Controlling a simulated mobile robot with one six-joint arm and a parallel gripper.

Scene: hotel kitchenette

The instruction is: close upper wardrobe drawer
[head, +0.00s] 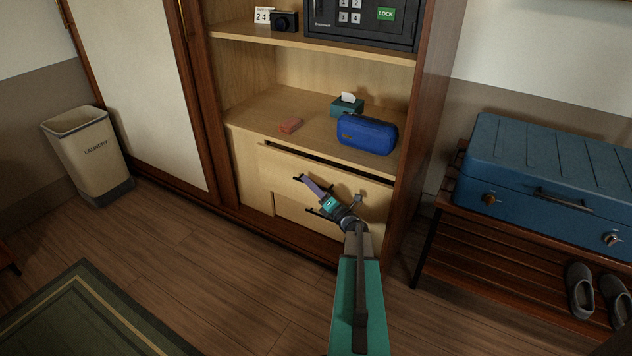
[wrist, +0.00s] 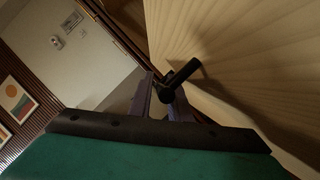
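The upper wardrobe drawer (head: 283,164) has a pale wood front and stands slightly open, with a dark gap along its top edge. Its black bar handle (head: 299,178) is partly hidden by my gripper (head: 312,186) in the head view. In the wrist view, my gripper's purple fingers (wrist: 164,100) stand apart, with an end of the black handle (wrist: 182,73) between and just beyond their tips. I cannot tell whether they press on it. The pale drawer front (wrist: 235,50) fills the upper right there.
The lower drawer (head: 288,206) lies just below. A blue case (head: 366,134), a teal tissue box (head: 346,108) and a reddish item (head: 290,125) sit on the shelf above. A luggage rack (head: 480,232) with a blue suitcase (head: 545,170) stands right.

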